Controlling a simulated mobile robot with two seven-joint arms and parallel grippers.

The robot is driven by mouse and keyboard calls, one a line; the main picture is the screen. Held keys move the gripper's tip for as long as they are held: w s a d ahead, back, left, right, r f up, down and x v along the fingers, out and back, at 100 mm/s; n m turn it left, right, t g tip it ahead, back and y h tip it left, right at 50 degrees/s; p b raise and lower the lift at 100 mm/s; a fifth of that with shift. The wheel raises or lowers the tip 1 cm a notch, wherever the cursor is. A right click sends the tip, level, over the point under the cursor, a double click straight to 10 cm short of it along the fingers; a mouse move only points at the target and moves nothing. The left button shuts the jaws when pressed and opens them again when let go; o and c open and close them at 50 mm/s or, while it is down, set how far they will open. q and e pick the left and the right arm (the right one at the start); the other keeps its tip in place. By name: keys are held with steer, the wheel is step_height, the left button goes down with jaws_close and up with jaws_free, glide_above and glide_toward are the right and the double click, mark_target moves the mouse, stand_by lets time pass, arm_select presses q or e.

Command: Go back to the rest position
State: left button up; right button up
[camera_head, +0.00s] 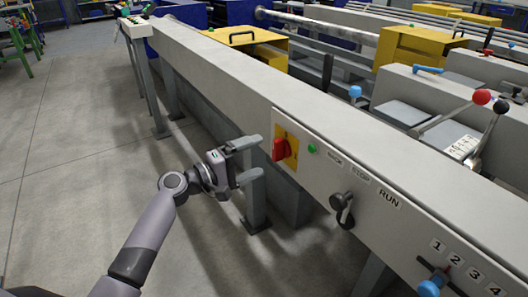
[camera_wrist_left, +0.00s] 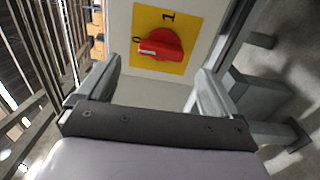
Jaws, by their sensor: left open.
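My left gripper (camera_head: 250,158) is open and empty in the head view, with its fingers pointing at the machine's front panel. A red rotary switch (camera_head: 279,149) on a yellow plate (camera_head: 291,160) sits just right of the fingertips. In the left wrist view the red switch (camera_wrist_left: 160,46) shows ahead, between and beyond the two open fingers (camera_wrist_left: 155,92). Its white mark lies toward the 0 on the yellow plate (camera_wrist_left: 186,66). The fingers look clear of the switch. My right gripper is not in either view.
The grey front panel (camera_head: 400,220) carries a green button (camera_head: 312,148), a black-handled selector (camera_head: 342,203) by the STOP and RUN labels, and a blue-handled selector (camera_head: 434,283). Grey support legs (camera_head: 256,200) stand below. Open floor (camera_head: 70,170) lies to the left.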

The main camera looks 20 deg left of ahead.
arm_select(q)
steer(key=shift+s+a, duration=0.4)
steer(key=shift+s, duration=0.1)
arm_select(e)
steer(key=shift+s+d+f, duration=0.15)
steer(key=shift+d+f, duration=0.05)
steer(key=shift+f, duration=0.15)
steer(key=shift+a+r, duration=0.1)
